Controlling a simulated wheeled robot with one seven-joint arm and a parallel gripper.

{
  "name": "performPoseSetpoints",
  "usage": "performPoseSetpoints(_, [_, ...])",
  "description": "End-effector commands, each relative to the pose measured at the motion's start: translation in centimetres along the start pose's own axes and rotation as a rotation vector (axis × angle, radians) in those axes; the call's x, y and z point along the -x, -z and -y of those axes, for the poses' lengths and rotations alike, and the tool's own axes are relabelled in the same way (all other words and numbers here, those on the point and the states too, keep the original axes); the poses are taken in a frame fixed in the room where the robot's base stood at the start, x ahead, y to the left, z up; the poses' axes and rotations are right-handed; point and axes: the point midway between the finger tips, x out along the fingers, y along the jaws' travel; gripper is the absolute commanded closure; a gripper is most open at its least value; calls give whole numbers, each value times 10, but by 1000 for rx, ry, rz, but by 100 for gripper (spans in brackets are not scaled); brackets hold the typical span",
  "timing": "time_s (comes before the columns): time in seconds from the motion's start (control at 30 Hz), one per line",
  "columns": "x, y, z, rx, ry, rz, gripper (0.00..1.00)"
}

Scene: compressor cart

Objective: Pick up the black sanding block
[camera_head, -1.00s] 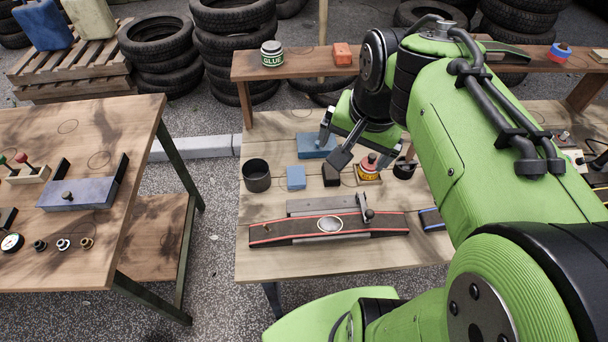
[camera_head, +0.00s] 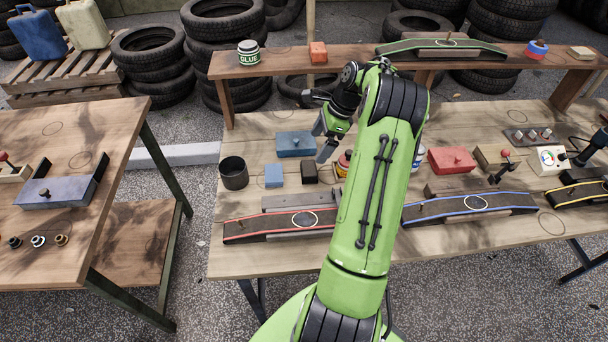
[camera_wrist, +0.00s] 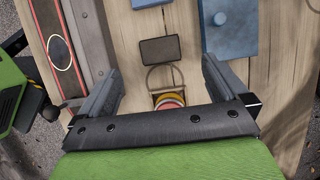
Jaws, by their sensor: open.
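The black sanding block (camera_head: 309,174) is a small dark block lying on the middle wooden bench, just right of a small light-blue block (camera_head: 273,175). In the wrist view the black sanding block (camera_wrist: 160,50) lies flat, ahead of the jaws and roughly centred between them. My gripper (camera_head: 319,124) is above the bench, over and behind the block's area in the head view. In the wrist view my gripper (camera_wrist: 160,67) is open, with its two fingers wide apart and nothing between them. The block is not touched.
A blue box with a knob (camera_head: 295,144) stands behind the block, and a black cup (camera_head: 233,173) to its left. A red-and-yellow can (camera_wrist: 168,99) sits close to the jaws. A red-edged sanding belt (camera_head: 250,229) lies in front. A raised shelf (camera_head: 280,66) runs behind.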

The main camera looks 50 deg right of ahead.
Motion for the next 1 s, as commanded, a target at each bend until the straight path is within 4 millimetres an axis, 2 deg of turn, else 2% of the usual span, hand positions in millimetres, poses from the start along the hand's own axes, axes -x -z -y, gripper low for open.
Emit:
performPoseSetpoints(0.03, [-19, 2, -1, 1, -5, 0, 0])
performPoseSetpoints(0.13, [-42, 1, -1, 2, -4, 0, 0])
performPoseSetpoints(0.43, [-76, 1, -2, 2, -1, -2, 0])
performPoseSetpoints(0.6, [-110, 1, -3, 4, -3, 0, 0])
performPoseSetpoints(0.83, [-112, 0, -3, 3, 1, -1, 0])
performPoseSetpoints(1.0, [-112, 0, -3, 3, 1, -1, 24])
